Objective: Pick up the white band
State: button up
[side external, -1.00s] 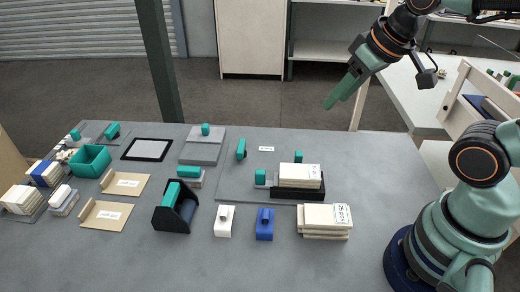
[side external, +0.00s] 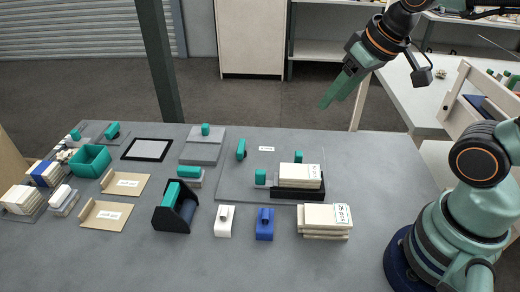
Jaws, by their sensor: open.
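A stack of cream pads (side external: 322,222) lies to the right, and a black tray (side external: 298,193) holds more behind it. A black holder (side external: 174,214) stands on the left. A teal open box (side external: 90,161) sits far left.

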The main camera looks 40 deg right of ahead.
jog(key=w+a+m+g, duration=0.2)
jog(key=w+a, duration=0.2)
jog(key=a, duration=0.1)
jog(key=m+g, duration=0.3)
jog(key=m, duration=0.4)
send_over(224, 211)
notch_tip(224, 211, down, 12)
jog(key=f, duration=0.6)
jog(key=shift+d, duration=0.25)
jog(key=shift+a+f, duration=0.15)
jog(key=shift+f, duration=1.2)
jog(key=shift+a+f, duration=0.1)
jog(key=shift+f, duration=1.2)
grip_shut()
